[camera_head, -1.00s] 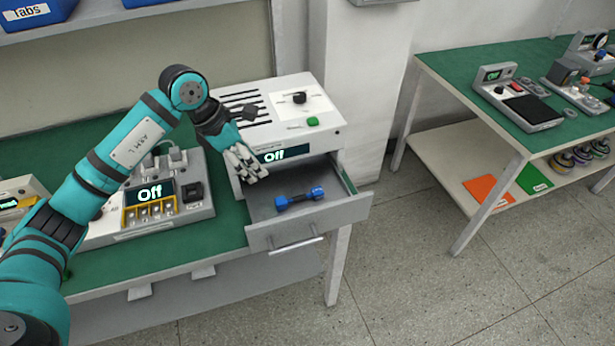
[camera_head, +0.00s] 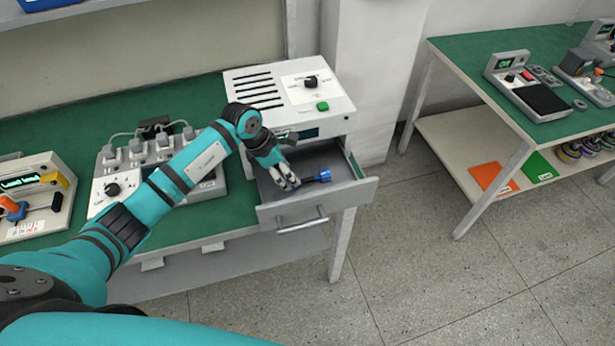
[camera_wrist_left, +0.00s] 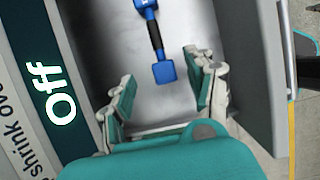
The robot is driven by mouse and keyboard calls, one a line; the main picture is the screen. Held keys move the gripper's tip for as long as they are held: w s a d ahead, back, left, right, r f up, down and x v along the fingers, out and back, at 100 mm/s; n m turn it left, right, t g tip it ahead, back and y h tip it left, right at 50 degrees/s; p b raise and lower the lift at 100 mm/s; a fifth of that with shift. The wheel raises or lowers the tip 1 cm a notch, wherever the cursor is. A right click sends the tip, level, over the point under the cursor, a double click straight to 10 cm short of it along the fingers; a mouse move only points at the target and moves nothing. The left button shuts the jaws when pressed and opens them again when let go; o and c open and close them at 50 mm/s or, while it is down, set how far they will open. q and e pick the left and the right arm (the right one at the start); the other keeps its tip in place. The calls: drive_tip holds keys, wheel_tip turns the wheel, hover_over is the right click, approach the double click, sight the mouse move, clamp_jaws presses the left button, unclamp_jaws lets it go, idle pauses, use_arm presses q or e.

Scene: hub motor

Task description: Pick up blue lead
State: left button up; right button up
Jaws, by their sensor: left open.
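The blue lead (camera_head: 324,176) has blue ends and a dark middle. It lies in the open drawer (camera_head: 345,191) of the white shrink oven (camera_head: 295,125). My left gripper (camera_head: 287,183) reaches into the drawer over the lead's left end and partly hides it in the head view. In the left wrist view the lead (camera_wrist_left: 154,38) lies on the drawer floor beyond the open left gripper (camera_wrist_left: 160,90). Its nearer blue end is close to the space between the fingers, and nothing is held. The right gripper is not in view.
The oven's display (camera_wrist_left: 58,92) reads "Off" and stands close beside the gripper. A grey device (camera_head: 110,185) and another with a yellow part (camera_head: 35,195) sit on the green bench. A second bench (camera_head: 460,60) stands at the right; the floor between is clear.

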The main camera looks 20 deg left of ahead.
sight(308, 180)
use_arm(q)
drive_tip(key=x, duration=0.1)
drive_tip(key=p+x, duration=0.1)
drive_tip(key=x, duration=0.1)
drive_tip(key=shift+d+f, duration=0.15)
drive_tip(key=shift+d, duration=0.2)
drive_tip(key=shift+f, duration=0.15)
drive_tip(key=shift+w, duration=0.1)
drive_tip(key=c, duration=0.6)
clamp_jaws()
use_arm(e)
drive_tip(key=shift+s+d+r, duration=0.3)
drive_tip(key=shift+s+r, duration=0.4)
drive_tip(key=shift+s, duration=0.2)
